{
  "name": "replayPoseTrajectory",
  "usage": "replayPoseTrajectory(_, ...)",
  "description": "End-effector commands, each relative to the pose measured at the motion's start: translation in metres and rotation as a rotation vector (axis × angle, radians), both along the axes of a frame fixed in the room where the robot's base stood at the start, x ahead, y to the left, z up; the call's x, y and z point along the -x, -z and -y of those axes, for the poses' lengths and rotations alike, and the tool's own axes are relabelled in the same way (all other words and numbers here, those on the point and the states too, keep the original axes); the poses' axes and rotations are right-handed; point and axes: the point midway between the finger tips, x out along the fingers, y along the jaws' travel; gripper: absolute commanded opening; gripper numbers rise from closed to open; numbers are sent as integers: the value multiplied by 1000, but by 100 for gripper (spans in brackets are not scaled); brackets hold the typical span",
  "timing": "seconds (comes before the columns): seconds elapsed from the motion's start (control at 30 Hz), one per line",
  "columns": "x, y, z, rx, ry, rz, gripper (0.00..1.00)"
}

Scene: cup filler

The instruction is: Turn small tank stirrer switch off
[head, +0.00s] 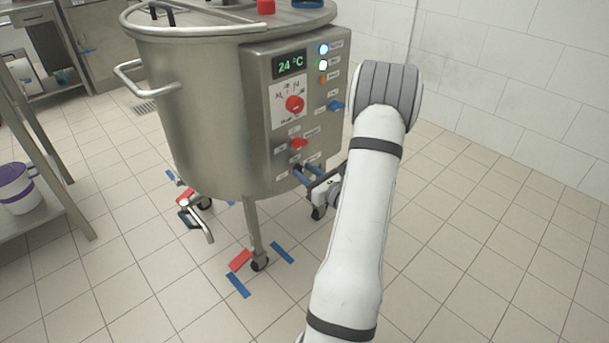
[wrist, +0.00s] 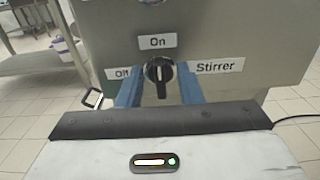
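The stirrer switch (wrist: 159,78) is a black rotary knob in the wrist view, with its white pointer line upright, toward the "On" label (wrist: 157,41) above it. The "Off" label (wrist: 122,73) is to its left, partly covered by a finger, and the "Stirrer" label (wrist: 216,66) is to its right. My gripper (wrist: 160,88) is open, with one blue finger on each side of the knob and visible gaps between. In the head view my gripper (head: 307,174) is at the bottom of the control panel (head: 262,110) of the steel tank (head: 200,110); the knob cannot be made out clearly there.
Above on the panel are a red knob (head: 295,104), a second red knob (head: 298,143), a blue knob (head: 336,106) and a 24 °C display (head: 290,64). A tank leg (head: 254,232) stands below. A purple-and-white bucket (head: 17,188) is at left. Floor at right is clear.

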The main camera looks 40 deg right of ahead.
Motion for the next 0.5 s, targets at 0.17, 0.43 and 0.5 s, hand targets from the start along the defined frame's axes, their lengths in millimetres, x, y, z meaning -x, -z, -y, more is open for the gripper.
replayPoseTrajectory(0.17, -8, 0, -1, 1, 0, 0, 33)
replayPoseTrajectory(0.43, -8, -1, -1, 0, 0, 0, 28)
replayPoseTrajectory(0.5, -8, -1, -1, 0, 0, 0, 22)
